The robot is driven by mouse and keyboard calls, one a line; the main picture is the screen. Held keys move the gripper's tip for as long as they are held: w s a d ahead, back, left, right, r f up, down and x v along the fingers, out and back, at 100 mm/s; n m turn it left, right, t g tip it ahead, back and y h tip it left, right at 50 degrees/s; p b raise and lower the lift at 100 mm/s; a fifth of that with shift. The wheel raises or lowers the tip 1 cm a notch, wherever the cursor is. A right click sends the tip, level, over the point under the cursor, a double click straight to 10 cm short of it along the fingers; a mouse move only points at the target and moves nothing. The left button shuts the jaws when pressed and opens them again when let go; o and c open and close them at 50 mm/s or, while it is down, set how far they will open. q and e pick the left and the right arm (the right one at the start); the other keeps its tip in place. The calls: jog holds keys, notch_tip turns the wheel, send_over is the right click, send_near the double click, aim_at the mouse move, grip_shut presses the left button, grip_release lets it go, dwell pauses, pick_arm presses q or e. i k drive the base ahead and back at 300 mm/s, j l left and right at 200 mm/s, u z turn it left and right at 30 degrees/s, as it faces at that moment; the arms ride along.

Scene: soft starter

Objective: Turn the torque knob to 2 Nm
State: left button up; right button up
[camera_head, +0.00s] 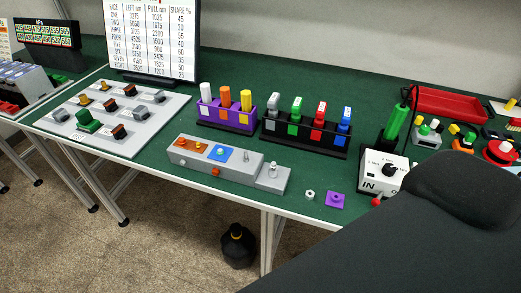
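The torque knob (389,170) is a round black dial on the sloped face of a white box (370,186) at the right of the green table. Small labels stand around the knob, and the box reads "IN" below it. The knob's pointer is too small to read for certain. A green screwdriver (396,122) with a black cord stands just behind the box. A red ball-tipped lever (377,201) is at the box's front. My dark right arm covers the lower right of the view and hides the box's right side. Neither gripper shows.
Coloured bit holders (305,141) and a red tray (450,104) stand behind. A board of switches (104,117) lies left.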

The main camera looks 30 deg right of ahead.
aim_at(389, 169)
jog(key=z, duration=2)
